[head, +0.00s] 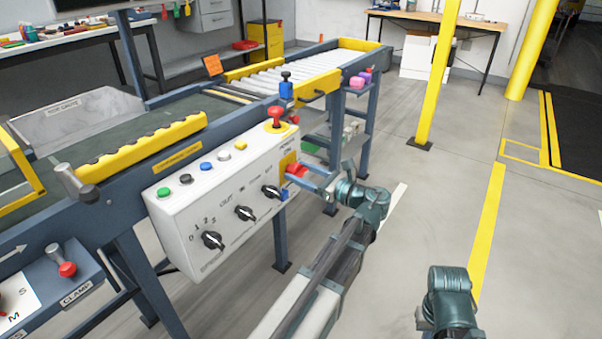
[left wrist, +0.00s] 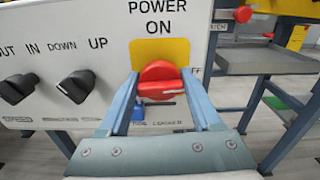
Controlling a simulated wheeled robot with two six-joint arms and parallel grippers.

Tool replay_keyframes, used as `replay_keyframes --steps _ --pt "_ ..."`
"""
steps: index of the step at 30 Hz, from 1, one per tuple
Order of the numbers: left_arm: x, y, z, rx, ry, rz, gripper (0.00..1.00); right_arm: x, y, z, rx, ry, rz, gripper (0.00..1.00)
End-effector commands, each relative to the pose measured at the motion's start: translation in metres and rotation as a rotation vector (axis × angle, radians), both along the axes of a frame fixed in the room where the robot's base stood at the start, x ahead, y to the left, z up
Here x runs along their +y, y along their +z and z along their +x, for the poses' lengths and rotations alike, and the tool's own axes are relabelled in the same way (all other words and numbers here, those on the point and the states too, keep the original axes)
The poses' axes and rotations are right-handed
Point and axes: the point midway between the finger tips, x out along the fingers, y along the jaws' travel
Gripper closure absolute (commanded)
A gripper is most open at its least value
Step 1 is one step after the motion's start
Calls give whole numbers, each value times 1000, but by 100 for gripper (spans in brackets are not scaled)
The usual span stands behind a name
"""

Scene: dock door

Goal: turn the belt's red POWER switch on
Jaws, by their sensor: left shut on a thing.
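The red POWER switch (head: 297,170) sits on a yellow plate at the right end of the white control panel (head: 170,215). In the left wrist view the red switch (left wrist: 160,72) is a round knob with a grip bar lying about level. ON is printed above it, and a partly covered OFF shows to its right. My left gripper (head: 292,183) reaches the panel from the front, its two blue-grey fingers on either side of the knob, shut on it. The left wrist view shows the gripper (left wrist: 162,92) there too. My right gripper is out of view; only part of that arm shows.
A red mushroom button (head: 276,115) stands on top of the panel above the switch. Black selector knobs (head: 245,213) and coloured buttons (head: 208,166) lie to the left. The conveyor's blue frame (head: 130,200) is behind. The floor at right is clear around a yellow post (head: 437,75).

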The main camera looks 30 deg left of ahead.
Motion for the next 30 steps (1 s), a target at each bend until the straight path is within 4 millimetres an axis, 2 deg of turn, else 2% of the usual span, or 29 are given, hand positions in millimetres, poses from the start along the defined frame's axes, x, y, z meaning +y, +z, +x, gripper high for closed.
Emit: replay_keyframes --steps 8,30 --pt "0 0 -1 -201 0 -16 91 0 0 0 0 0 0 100" --pt "0 -3 -4 -903 1 -71 91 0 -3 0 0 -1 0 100"
